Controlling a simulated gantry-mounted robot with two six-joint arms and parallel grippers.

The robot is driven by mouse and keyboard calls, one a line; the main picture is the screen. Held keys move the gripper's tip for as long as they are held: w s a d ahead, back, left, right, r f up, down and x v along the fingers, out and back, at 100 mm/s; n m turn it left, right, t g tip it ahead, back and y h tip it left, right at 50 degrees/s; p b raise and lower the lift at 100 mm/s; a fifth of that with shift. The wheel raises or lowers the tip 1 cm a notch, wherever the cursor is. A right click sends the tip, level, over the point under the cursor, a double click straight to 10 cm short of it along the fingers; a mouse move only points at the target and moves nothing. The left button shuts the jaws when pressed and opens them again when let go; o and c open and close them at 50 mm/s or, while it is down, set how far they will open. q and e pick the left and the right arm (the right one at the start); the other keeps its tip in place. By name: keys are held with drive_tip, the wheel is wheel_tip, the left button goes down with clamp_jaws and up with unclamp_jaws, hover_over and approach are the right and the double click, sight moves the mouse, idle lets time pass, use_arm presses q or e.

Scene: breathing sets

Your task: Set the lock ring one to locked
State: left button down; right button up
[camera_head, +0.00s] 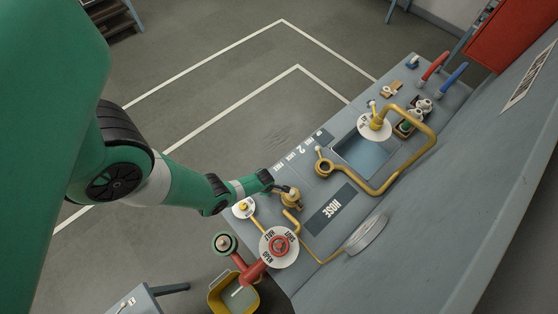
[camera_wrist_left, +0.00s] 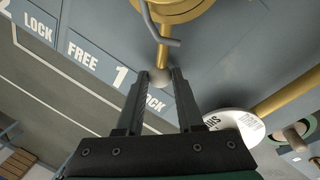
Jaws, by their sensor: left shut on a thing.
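Lock ring one is a brass ring (camera_head: 291,200) on the grey bench, and part of it shows at the top of the left wrist view (camera_wrist_left: 180,8). Its lever ends in a pale ball knob (camera_wrist_left: 160,78). My left gripper (camera_wrist_left: 161,76) is shut on this knob, with one finger on each side. The label strip beside it reads FREE, 1, LOCK (camera_wrist_left: 120,78). The knob lies near the 1 and the LOCK end, and a finger partly covers the word LOCK. In the head view my left gripper (camera_head: 277,188) reaches the ring from the left.
A second brass ring (camera_head: 324,168) with its own knob stands further up the bench. A round white dial (camera_head: 268,241) with a red valve is just below ring one. A small white disc (camera_head: 243,208) sits close to my wrist. A curved brass pipe (camera_head: 432,145) rises beyond the blue basin.

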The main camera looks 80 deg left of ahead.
use_arm(q)
drive_tip(key=shift+s+d, duration=0.1)
drive_tip(key=c, duration=0.5)
unclamp_jaws()
drive_tip(key=shift+f, duration=0.1)
drive_tip(key=shift+c, duration=0.2)
wheel_tip(320, 180, up, 8)
drive_tip(key=d+p, duration=0.1)
drive_tip(key=p, duration=0.3)
drive_tip(key=shift+d+f, duration=0.2)
drive_tip(key=shift+f, duration=0.05)
drive_tip(key=shift+s, duration=0.1)
